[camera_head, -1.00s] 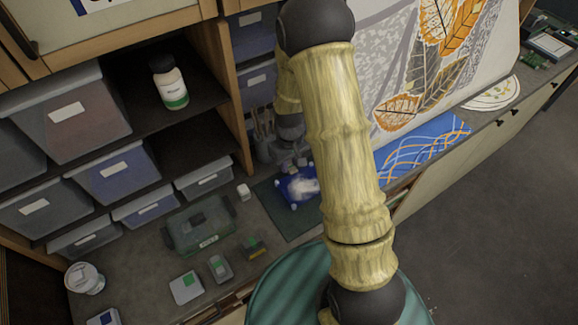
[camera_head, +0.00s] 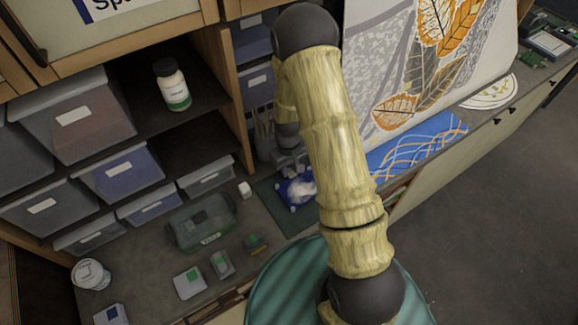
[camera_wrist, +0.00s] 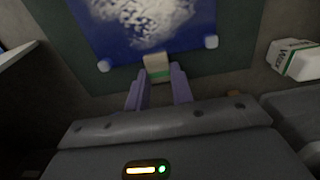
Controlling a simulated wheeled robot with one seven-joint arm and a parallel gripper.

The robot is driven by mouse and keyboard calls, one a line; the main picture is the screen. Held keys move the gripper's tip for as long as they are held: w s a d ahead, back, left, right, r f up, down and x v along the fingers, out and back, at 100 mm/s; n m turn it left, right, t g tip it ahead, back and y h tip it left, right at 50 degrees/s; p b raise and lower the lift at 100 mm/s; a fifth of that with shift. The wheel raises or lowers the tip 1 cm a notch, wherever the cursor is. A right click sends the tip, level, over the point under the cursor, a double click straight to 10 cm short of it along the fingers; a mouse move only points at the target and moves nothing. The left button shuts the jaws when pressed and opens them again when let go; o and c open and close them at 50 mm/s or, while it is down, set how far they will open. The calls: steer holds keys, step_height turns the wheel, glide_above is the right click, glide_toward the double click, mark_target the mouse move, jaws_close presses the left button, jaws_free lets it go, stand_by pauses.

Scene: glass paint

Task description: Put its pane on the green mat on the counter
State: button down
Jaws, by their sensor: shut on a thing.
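The pane (camera_head: 296,193) is blue with a white patch and small pale corner pieces. It is over the green mat (camera_head: 285,220) on the counter. In the wrist view the pane (camera_wrist: 150,25) lies over the dark green mat (camera_wrist: 228,60), with a small tan tab (camera_wrist: 157,67) at its near edge. My gripper (camera_wrist: 159,80) has its two purple fingers at this tab, shut on the pane there. In the head view my arm partly covers the pane and mat. I cannot tell whether the pane touches the mat.
A green see-through box (camera_head: 203,222) and small containers (camera_head: 189,283) stand on the counter. Shelf bins (camera_head: 120,172) are at left, a blue patterned sheet (camera_head: 415,145) at right.

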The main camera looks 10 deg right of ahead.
steer(key=c, duration=1.2)
jaws_free()
steer(key=shift+f, duration=0.1)
step_height(320, 180, up, 12)
steer(key=b, duration=0.3)
steer(key=shift+r, duration=0.2)
steer(key=shift+w, duration=0.1)
